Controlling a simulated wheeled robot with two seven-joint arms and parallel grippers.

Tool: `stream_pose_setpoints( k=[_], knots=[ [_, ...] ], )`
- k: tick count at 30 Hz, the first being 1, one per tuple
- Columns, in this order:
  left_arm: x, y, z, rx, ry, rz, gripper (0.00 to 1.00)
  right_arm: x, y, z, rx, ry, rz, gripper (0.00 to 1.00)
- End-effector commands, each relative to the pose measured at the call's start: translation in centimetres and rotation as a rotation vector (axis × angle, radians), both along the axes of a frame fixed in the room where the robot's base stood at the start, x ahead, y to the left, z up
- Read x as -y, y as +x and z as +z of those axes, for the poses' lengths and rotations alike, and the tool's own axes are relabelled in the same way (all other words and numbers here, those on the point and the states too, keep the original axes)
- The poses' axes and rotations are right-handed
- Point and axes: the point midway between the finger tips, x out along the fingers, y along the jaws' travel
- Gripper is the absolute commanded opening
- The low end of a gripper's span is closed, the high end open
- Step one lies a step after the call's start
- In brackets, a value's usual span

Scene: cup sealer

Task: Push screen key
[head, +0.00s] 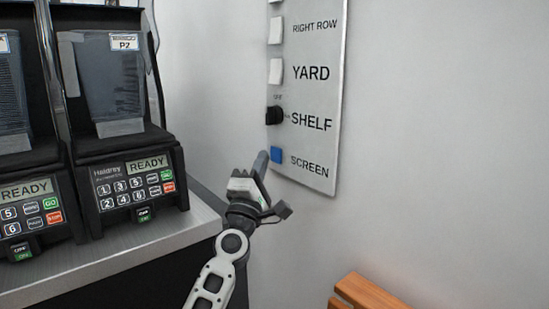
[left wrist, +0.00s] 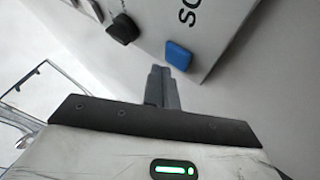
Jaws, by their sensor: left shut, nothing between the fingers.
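The screen key is a blue square button (head: 277,155) at the bottom of a grey wall panel (head: 322,90), beside the printed word SCREEN. It also shows in the left wrist view (left wrist: 178,55), just beyond my fingertips. My left gripper (head: 262,158) is shut and empty, with its fingertips pointing up at the panel's lower left edge, close to the blue key. In the left wrist view the fingertips (left wrist: 160,72) lie just below and left of the key. I cannot tell whether they touch it. My right gripper is not in view.
Above the blue key are a black rotary knob (head: 274,115) labelled SHELF and a white key (head: 276,71) labelled YARD. Two black machines with keypads (head: 135,185) stand on a counter (head: 110,255) at the left. An orange-brown wooden piece (head: 370,292) is at the bottom right.

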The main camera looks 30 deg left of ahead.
Motion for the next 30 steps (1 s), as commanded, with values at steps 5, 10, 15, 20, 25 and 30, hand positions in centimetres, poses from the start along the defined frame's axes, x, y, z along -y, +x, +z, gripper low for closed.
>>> stream_pose_setpoints(
  k=[5, 10, 15, 20, 25, 30],
  knots=[
    [0.03, 0.03, 0.02, 0.0, 0.0, 0.0, 0.0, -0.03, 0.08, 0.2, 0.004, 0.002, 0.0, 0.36],
    [0.03, 0.02, 0.02, 0.0, 0.0, 0.0, 0.0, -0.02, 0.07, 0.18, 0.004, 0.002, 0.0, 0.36],
    [0.02, 0.01, 0.02, 0.0, 0.0, 0.0, 0.0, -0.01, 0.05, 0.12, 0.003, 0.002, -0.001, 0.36],
    [0.02, 0.01, 0.02, 0.0, 0.0, 0.0, 0.0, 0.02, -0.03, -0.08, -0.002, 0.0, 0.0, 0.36],
    [0.01, 0.0, 0.01, 0.0, 0.0, 0.0, 0.0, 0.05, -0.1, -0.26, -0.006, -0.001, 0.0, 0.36],
    [0.01, 0.0, 0.01, 0.0, 0.0, 0.0, 0.0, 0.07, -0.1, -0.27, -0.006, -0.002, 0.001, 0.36]
  ],
)
